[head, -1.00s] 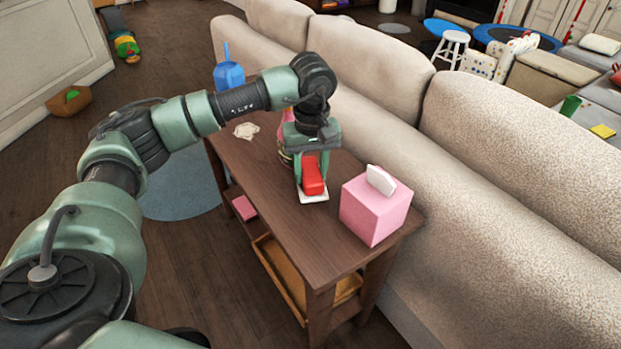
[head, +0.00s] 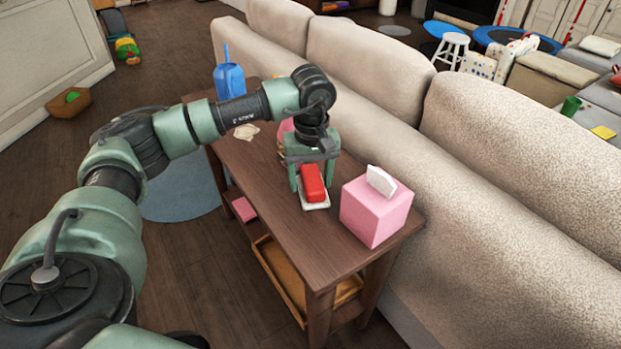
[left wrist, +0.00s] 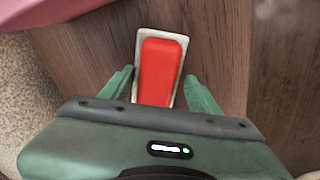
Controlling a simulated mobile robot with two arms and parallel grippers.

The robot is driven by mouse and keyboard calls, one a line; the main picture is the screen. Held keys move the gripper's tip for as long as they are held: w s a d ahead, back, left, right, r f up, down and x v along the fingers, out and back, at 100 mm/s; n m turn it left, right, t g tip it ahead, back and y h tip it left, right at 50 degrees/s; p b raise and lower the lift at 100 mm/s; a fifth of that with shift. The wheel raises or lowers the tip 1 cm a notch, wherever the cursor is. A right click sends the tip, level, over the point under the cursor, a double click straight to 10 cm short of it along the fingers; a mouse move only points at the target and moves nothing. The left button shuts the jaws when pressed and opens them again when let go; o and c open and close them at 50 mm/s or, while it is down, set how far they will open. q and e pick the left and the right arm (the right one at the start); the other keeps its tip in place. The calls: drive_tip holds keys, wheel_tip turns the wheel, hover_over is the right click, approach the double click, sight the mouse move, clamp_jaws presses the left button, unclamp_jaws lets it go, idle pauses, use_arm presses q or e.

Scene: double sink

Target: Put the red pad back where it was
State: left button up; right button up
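The red pad (head: 313,180) is a flat red block lying in a shallow white tray (head: 317,207) on the wooden side table (head: 262,178). My left gripper (head: 314,187) points down over it, with one finger on each side of the pad. In the left wrist view the red pad (left wrist: 162,62) lies in its pale-rimmed tray (left wrist: 138,48). There the left gripper's fingers (left wrist: 159,76) are spread apart, with gaps between them and the pad. The pad's near end is hidden by the gripper body. My right gripper is not in view.
A pink tissue box (head: 376,208) stands right of the tray. A blue jug (head: 229,80), a crumpled pale cloth (head: 246,131) and a partly hidden pink item stand farther back. The beige sofa (head: 460,200) runs along the table's right side. The table's near left part is clear.

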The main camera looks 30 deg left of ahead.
sight(311, 180)
use_arm(q)
drive_tip(key=shift+r, duration=0.15)
wheel_tip(311, 180, up, 12)
drive_tip(key=p, duration=0.2)
drive_tip(key=shift+s+d, duration=0.2)
drive_tip(key=shift+d, duration=0.05)
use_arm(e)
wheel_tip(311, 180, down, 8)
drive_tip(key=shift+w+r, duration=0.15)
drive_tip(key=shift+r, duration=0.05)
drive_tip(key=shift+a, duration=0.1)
